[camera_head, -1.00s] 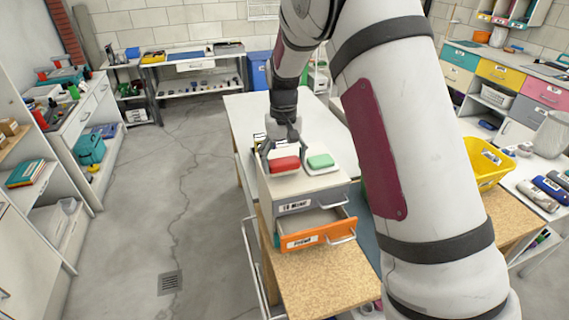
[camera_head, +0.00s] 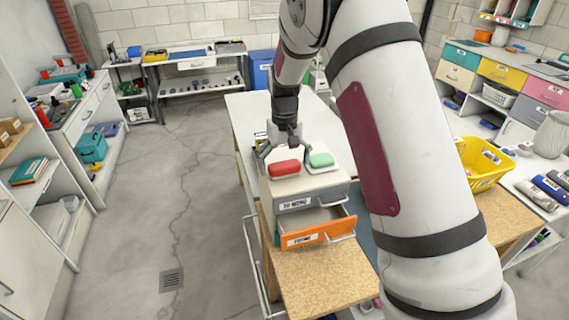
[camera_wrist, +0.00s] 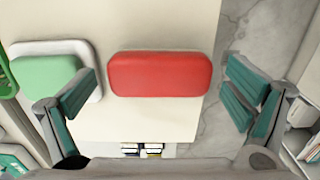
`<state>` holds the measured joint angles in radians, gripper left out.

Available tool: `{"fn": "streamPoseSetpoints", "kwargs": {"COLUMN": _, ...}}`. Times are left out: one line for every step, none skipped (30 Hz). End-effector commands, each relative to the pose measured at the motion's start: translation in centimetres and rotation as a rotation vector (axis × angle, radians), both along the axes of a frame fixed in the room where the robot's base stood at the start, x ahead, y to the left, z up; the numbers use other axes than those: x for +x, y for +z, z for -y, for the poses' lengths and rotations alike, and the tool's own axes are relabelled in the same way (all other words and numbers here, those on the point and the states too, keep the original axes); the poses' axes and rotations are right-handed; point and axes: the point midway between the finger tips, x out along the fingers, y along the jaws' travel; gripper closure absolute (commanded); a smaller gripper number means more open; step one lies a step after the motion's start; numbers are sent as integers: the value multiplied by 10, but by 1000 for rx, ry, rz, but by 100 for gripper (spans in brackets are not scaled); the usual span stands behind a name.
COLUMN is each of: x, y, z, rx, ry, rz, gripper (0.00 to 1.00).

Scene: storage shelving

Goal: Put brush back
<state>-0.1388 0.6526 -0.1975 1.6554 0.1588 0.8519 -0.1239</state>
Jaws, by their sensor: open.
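A red rounded block (camera_head: 284,167), possibly the brush, lies on top of a small drawer cabinet (camera_head: 296,187). The same red block (camera_wrist: 160,74) fills the middle of the wrist view. A green block (camera_head: 321,160) on a white base sits to its right in the head view, and the green block (camera_wrist: 47,77) is at left in the wrist view. My gripper (camera_head: 284,152) is open above the red block. In the wrist view the fingers of my gripper (camera_wrist: 162,84) are on either side of it, apart from it; the left finger overlaps the green block's edge.
An orange drawer (camera_head: 318,234) of the cabinet stands open at the front, below a closed grey drawer. The cabinet stands on a table with a bare tan top (camera_head: 325,283). A yellow basket (camera_head: 482,165) stands to the right, beyond my arm.

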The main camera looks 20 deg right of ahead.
Motion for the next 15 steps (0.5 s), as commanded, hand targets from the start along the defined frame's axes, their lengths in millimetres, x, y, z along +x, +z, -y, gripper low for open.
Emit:
{"fn": "streamPoseSetpoints", "kwargs": {"x": 0, "y": 1, "z": 0, "rx": 0, "ry": 0, "rz": 1, "gripper": 4}}
{"fn": "streamPoseSetpoints", "kwargs": {"x": 0, "y": 3, "z": 0, "rx": 0, "ry": 0, "rz": 1, "gripper": 4}}
{"fn": "streamPoseSetpoints", "kwargs": {"x": 0, "y": 6, "z": 0, "rx": 0, "ry": 0, "rz": 2, "gripper": 4}}
{"fn": "streamPoseSetpoints", "kwargs": {"x": 1, "y": 8, "z": 0, "rx": 0, "ry": 0, "rz": 3, "gripper": 4}}
{"fn": "streamPoseSetpoints", "kwargs": {"x": 2, "y": 12, "z": 0, "rx": 0, "ry": 0, "rz": 4, "gripper": 4}}
{"fn": "streamPoseSetpoints", "kwargs": {"x": 2, "y": 17, "z": 0, "rx": 1, "ry": 0, "rz": 5, "gripper": 4}}
{"fn": "streamPoseSetpoints", "kwargs": {"x": 2, "y": 22, "z": 0, "rx": 1, "ry": 0, "rz": 5, "gripper": 4}}
{"fn": "streamPoseSetpoints", "kwargs": {"x": 3, "y": 27, "z": 0, "rx": 1, "ry": 0, "rz": 6, "gripper": 4}}
{"fn": "streamPoseSetpoints", "kwargs": {"x": 3, "y": 35, "z": 0, "rx": 1, "ry": 0, "rz": 6, "gripper": 4}}
{"fn": "streamPoseSetpoints", "kwargs": {"x": 3, "y": 41, "z": 0, "rx": 1, "ry": 1, "rz": 7, "gripper": 4}}
{"fn": "streamPoseSetpoints", "kwargs": {"x": 3, "y": 48, "z": 0, "rx": 1, "ry": 1, "rz": 6, "gripper": 4}}
{"fn": "streamPoseSetpoints", "kwargs": {"x": 3, "y": 56, "z": 0, "rx": 0, "ry": 1, "rz": 7, "gripper": 4}}
{"fn": "streamPoseSetpoints", "kwargs": {"x": 3, "y": 63, "z": 0, "rx": 1, "ry": 1, "rz": 6, "gripper": 4}}
{"fn": "streamPoseSetpoints", "kwargs": {"x": 4, "y": 69, "z": 0, "rx": 1, "ry": 0, "rz": 7, "gripper": 4}}
{"fn": "streamPoseSetpoints", "kwargs": {"x": 3, "y": 77, "z": 0, "rx": 1, "ry": 0, "rz": 6, "gripper": 4}}
